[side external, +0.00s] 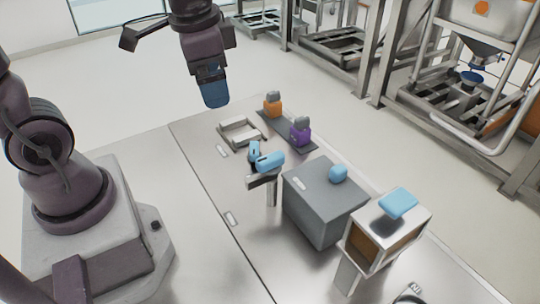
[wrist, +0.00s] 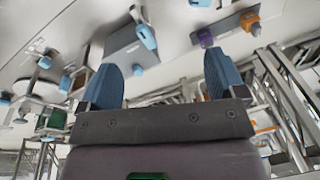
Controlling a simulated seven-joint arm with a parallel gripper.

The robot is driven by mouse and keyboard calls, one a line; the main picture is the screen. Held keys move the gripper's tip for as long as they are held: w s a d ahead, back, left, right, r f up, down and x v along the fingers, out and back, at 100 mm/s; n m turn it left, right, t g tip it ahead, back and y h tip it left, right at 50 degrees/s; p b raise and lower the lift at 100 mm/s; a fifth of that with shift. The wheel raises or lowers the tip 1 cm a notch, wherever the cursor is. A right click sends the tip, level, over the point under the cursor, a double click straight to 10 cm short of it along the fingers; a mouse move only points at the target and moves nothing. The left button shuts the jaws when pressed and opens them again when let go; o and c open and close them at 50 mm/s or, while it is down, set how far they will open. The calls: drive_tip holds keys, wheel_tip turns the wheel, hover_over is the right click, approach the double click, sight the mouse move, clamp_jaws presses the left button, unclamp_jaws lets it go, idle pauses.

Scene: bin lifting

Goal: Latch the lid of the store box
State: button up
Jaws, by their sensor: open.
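A grey box (side external: 315,215) stands on the table with a flat top that looks closed and a blue knob (side external: 338,173) near its right side. A second box (side external: 365,250) with a pale frame, brown sides and a blue block (side external: 398,203) on top stands to its right. I cannot tell for sure which is the store box, and no latch is clear. My gripper (side external: 214,94) is open and empty, high above the table and left of both boxes. In the wrist view its blue fingers (wrist: 162,82) are wide apart, with the grey box (wrist: 122,47) beyond them.
A post with blue handles (side external: 268,160) stands close left of the grey box. Behind are a pale open frame (side external: 241,132) and a dark strip with an orange block (side external: 272,103) and a purple block (side external: 300,130). The table's near left is mostly clear.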

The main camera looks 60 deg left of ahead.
sight(270, 156)
drive_tip(key=w+d+f+m+g+h, duration=0.15)
drive_tip(key=w+d+f+m, duration=0.25)
drive_tip(key=w+m, duration=0.75)
drive_tip(key=s+f+m, duration=0.1)
drive_tip(key=f, duration=0.3)
drive_tip(key=s+f+m, duration=0.1)
drive_tip(key=f, duration=0.4)
drive_tip(key=s+f+m, duration=0.1)
drive_tip(key=f, duration=0.3)
drive_tip(key=shift+s+d+f+m+y, duration=0.1)
drive_tip(key=shift+d+f+m+y, duration=0.05)
drive_tip(key=shift+m+y, duration=0.1)
drive_tip(key=c, duration=0.9)
